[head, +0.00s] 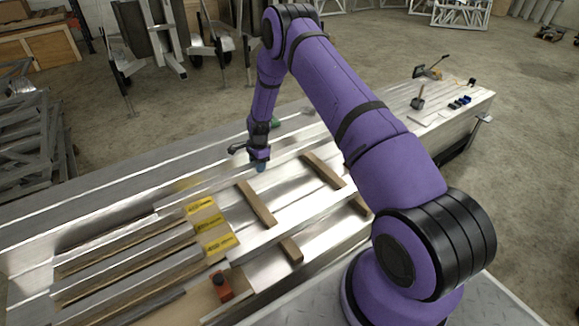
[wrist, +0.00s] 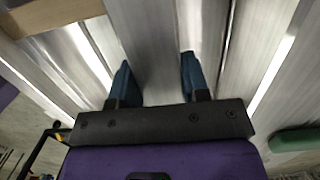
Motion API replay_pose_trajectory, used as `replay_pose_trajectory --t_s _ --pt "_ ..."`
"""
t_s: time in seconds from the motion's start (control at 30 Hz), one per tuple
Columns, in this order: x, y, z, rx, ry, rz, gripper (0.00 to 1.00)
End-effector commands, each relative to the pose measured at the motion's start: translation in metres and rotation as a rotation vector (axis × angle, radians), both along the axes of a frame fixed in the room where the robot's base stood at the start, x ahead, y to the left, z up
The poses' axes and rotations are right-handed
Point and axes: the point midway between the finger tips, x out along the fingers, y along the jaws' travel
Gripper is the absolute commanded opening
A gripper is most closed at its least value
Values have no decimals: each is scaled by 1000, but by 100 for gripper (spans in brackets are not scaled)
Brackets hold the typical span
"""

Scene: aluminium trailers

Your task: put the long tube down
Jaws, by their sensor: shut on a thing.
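The long tube (wrist: 152,55) is a grey metal profile that runs lengthwise between the two blue fingertips in the wrist view. My gripper (wrist: 156,78) is shut on it, with one finger on each side; it also shows in the head view (head: 260,167), pointing down over the middle of the metal-topped bench. The tube lies close above or on other long metal profiles; I cannot tell whether it touches them. In the head view my gripper hides part of it, and it blends with the shiny surfaces around it.
Wooden battens (head: 257,204) lie across the bench, with another (head: 328,170) to the right. Profiles with yellow labels (head: 214,243) lie at the left, near an orange block (head: 222,288). A green object (wrist: 298,140) lies right of my gripper. Small blue pieces (head: 460,102) sit at the far right.

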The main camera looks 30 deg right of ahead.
Motion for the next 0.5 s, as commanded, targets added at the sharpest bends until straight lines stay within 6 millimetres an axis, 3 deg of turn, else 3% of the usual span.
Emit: replay_pose_trajectory --t_s 0.5 --pt "-4 -102 -8 0 -1 0 0"
